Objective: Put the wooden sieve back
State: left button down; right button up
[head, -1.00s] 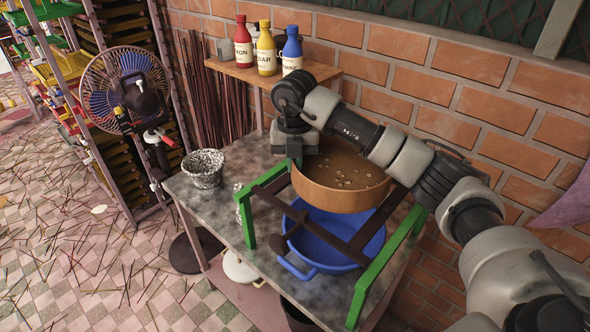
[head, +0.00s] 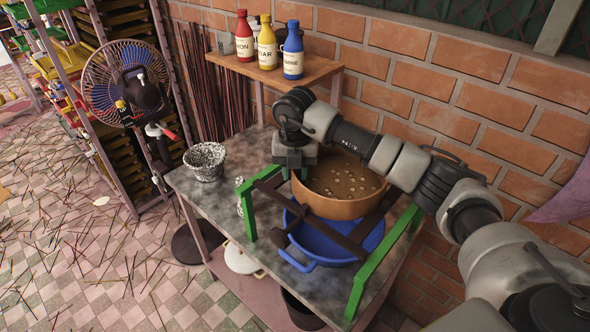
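The round wooden sieve (head: 341,207) has small pale bits inside. It is at the dark wooden rails of the green-ended stand (head: 369,268), over the blue basin (head: 322,248). My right gripper (head: 299,171) reaches in from the right and is at the sieve's left rim. Its fingertips are mostly hidden, but it appears shut on the rim, as the sieve moves with it. I cannot tell whether the sieve rests fully on the rails. My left gripper is not in view.
A speckled pot (head: 205,163) stands on the table's (head: 222,207) left part. Red, yellow and blue bottles stand on a wooden shelf (head: 270,72) behind my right arm. A brick wall closes the back. A fan (head: 127,82) and racks stand at left.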

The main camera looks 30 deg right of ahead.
jog(key=shift+r, duration=0.2)
jog(key=r+b, duration=0.2)
jog(key=r, duration=0.1)
jog(key=r+b, duration=0.1)
jog(key=shift+w+a+r, duration=0.1)
jog(key=shift+w+r, duration=0.05)
jog(key=shift+w, duration=0.15)
notch_tip(320, 180, up, 6)
dwell(0.3)
